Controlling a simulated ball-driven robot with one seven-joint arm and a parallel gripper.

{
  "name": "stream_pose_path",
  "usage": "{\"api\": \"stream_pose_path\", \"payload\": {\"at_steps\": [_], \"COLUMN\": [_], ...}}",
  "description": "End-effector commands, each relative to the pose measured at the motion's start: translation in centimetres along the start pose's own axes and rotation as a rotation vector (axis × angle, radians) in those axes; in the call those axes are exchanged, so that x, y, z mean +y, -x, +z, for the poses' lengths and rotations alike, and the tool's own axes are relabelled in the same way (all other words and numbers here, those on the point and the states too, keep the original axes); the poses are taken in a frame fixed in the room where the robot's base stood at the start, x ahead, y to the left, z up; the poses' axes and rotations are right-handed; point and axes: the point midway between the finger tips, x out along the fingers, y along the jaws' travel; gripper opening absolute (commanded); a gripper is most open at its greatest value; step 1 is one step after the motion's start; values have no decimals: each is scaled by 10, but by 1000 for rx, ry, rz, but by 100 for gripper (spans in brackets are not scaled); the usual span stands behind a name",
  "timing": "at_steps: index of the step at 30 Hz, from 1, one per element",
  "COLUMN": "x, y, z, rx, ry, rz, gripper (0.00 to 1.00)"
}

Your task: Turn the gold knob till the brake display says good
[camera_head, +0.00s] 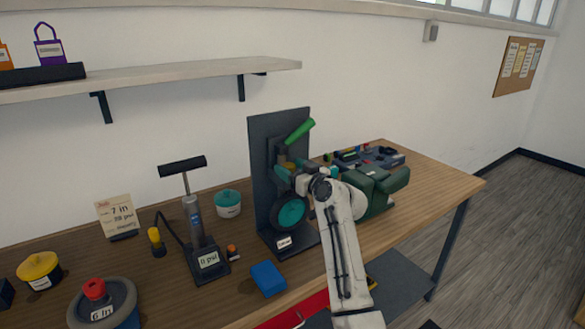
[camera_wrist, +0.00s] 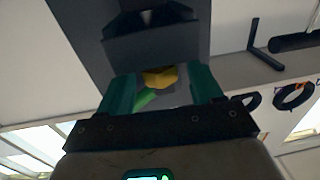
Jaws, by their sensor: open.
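The gold knob (camera_wrist: 160,77) shows in the wrist view between the two teal fingers of my open gripper (camera_wrist: 161,90). A gap shows on each side of the knob, so the fingers are around it but not closed on it. A green lever (camera_wrist: 146,98) lies just beside the knob. In the head view the dark brake stand (camera_head: 263,140) stands upright on the bench, with its green lever (camera_head: 300,131) at the top and a teal-hubbed wheel (camera_head: 291,213) below. My gripper mostly hides the knob there. I cannot make out the brake display's reading.
On the wooden bench (camera_head: 400,202) a pump (camera_head: 195,220), a blue block (camera_head: 268,279), a teal-lidded pot (camera_head: 228,203) and a card (camera_head: 117,215) stand left of the stand. A dark tray of tools (camera_head: 380,158) lies behind my arm. A shelf (camera_head: 170,76) hangs above.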

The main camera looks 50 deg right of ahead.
Motion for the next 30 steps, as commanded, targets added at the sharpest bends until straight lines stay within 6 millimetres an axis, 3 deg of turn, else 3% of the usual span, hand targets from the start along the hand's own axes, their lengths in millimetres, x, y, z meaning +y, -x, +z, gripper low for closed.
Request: {"api": "stream_pose_path", "payload": {"at_steps": [6,23,30], "x": [0,0,-1], "y": [0,0,0], "z": [0,0,-1], "rx": [0,-1,-2], "ry": [0,0,2], "rz": [0,-1,13], "gripper": [63,10,9]}}
